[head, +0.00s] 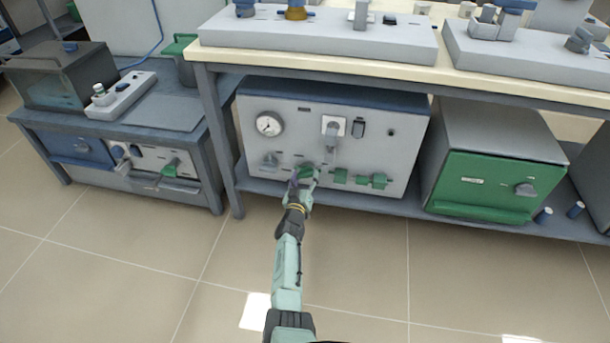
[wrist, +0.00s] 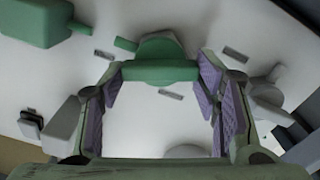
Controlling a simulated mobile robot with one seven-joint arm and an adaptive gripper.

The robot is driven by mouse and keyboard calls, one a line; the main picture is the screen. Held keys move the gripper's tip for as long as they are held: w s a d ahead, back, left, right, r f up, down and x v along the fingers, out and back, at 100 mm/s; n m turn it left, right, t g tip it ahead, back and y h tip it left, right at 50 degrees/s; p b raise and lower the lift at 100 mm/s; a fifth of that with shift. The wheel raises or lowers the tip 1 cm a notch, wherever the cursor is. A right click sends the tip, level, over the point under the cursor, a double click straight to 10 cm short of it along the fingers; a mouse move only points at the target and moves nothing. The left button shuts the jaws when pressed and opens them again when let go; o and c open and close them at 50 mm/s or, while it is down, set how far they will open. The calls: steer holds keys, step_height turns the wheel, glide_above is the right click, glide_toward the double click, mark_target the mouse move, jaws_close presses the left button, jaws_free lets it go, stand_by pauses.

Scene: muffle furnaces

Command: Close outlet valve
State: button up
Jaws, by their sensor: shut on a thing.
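A grey-fronted panel unit (head: 230,140) stands on the shelf under the bench, with several valves along its lower front. My gripper (head: 303,180) reaches up to this panel, at the green valve left of its middle. In the wrist view, the two purple-padded fingers of my gripper (wrist: 160,74) are at either end of a green valve handle (wrist: 160,73) and shut on it. The handle lies crosswise between the fingertips. My gripper covers most of this valve in the head view. Labels are too small to read, so I cannot tell which valve is the outlet.
A pressure gauge (head: 269,124) is above. A green-fronted box (head: 495,184) stands at right. The tiled floor (head: 160,255) in front is clear.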

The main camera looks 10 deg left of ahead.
steer(key=n+p, duration=0.1)
steer(key=n, duration=0.2)
steer(key=shift+a+n, duration=0.1)
steer(key=shift+n, duration=0.3)
steer(key=n, duration=0.3)
steer(key=shift+f+n, duration=0.1)
steer(key=shift+n, duration=0.2)
steer(key=n, duration=0.6)
steer(key=shift+f, duration=0.15)
steer(key=o, duration=1.1)
steer(key=shift+o, duration=0.2)
